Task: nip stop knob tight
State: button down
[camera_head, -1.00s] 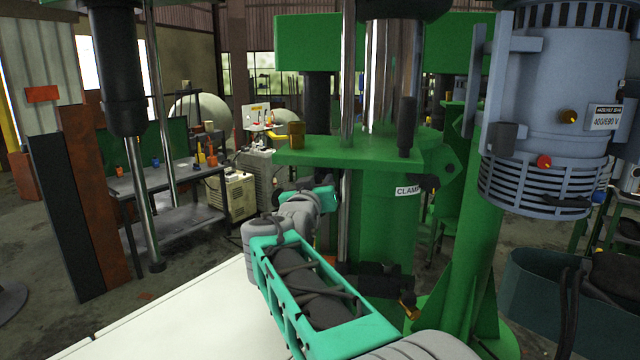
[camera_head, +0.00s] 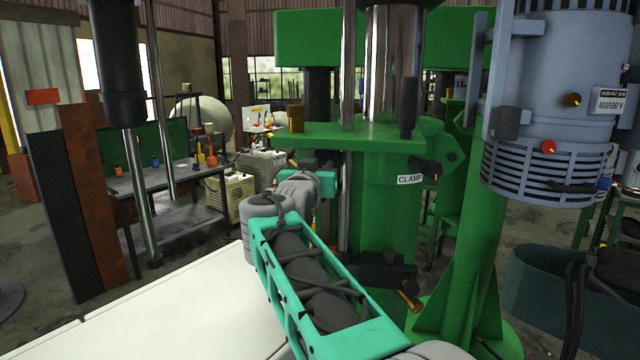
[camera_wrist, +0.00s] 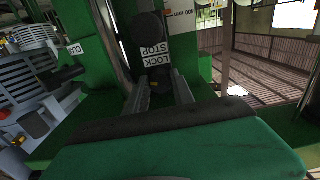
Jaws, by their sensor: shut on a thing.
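In the wrist view the two grey fingers of my gripper (camera_wrist: 160,78) point at a dark panel on the green machine. They are close together in front of an upside-down LOCK STOP label (camera_wrist: 157,50). My gripper is shut on the stop knob, which is mostly hidden between the fingers. A round black part (camera_wrist: 147,26) shows beyond the label. In the head view my arm reaches to the green column (camera_head: 385,220), and the fingertips and knob are hidden there.
A black handle (camera_head: 425,167) sits by the CLAMP label on the column. A green plate (camera_head: 350,137) juts out above my wrist. The grey motor housing (camera_head: 555,110) hangs at right. A workbench (camera_head: 165,180) stands at left.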

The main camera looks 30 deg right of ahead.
jog(key=m+b, duration=0.1)
jog(key=b, duration=0.2)
jog(key=m+b, duration=0.2)
jog(key=b, duration=0.1)
jog(key=shift+f, duration=0.3)
jog(key=m+b, duration=0.4)
jog(key=shift+a+r, duration=0.1)
jog(key=shift+r, duration=0.3)
jog(key=shift+r+m, duration=0.1)
jog(key=shift+m, duration=0.3)
jog(key=c, duration=1.1)
grip_release()
jog(key=shift+w, duration=0.1)
jog(key=b+v, duration=0.2)
jog(key=v, duration=0.5)
jog(key=shift+s+a, duration=0.3)
